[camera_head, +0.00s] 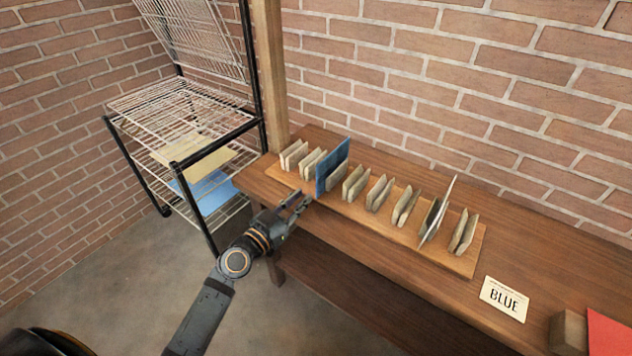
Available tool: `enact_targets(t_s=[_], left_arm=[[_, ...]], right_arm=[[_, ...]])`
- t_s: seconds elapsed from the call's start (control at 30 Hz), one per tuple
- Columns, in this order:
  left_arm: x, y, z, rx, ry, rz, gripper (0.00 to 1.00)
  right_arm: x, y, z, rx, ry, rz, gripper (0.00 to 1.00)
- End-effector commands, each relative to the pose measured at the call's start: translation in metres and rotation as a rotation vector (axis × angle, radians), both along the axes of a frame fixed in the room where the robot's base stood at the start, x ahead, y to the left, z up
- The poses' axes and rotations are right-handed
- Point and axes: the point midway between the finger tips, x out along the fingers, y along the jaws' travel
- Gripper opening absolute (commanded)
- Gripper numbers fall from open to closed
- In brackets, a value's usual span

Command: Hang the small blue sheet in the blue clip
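A small dark blue sheet (332,166) stands upright in the row of pale clips on the wooden board, near its left part. Its lower edge is at or behind a clip (337,185); I cannot tell how it is held. The clips look alike in colour, and none looks blue. My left gripper (303,199) is open and empty, just in front of and below the blue sheet, by the board's front edge. It looks apart from the sheet. A card reading "BLUE" (504,298) lies on the table, right of the board. My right gripper is not in view.
A pale sheet (438,210) stands in a clip toward the board's right. A wire rack (180,105) at left holds beige sheets (195,152) and a larger blue sheet (208,196). A wooden block (567,332) and red sheet (608,333) are at the table's right.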

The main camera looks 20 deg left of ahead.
Motion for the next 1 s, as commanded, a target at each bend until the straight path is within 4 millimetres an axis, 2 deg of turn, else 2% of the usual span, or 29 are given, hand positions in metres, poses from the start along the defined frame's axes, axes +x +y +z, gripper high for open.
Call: enact_targets(t_s=[0.1, 0.23, 0.4, 0.6, 0.83, 1.0], left_arm=[[0.021, -0.008, 0.004, -0.005, -0.001, 0.000, 0.18], [0.041, -0.015, 0.003, -0.003, 0.000, -0.001, 0.18], [0.059, -0.022, -0.002, 0.000, 0.000, -0.001, 0.18], [0.067, -0.025, -0.001, 0.002, 0.002, -0.001, 0.18], [0.067, -0.025, 0.000, 0.002, 0.002, -0.001, 0.18], [0.067, -0.024, 0.000, 0.002, 0.002, -0.001, 0.06]], right_arm=[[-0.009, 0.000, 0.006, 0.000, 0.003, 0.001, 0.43], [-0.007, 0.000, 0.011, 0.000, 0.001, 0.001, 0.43], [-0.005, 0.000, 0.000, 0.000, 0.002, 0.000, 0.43], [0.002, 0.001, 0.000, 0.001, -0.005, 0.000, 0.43], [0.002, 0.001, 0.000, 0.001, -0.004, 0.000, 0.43], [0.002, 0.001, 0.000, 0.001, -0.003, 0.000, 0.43]])
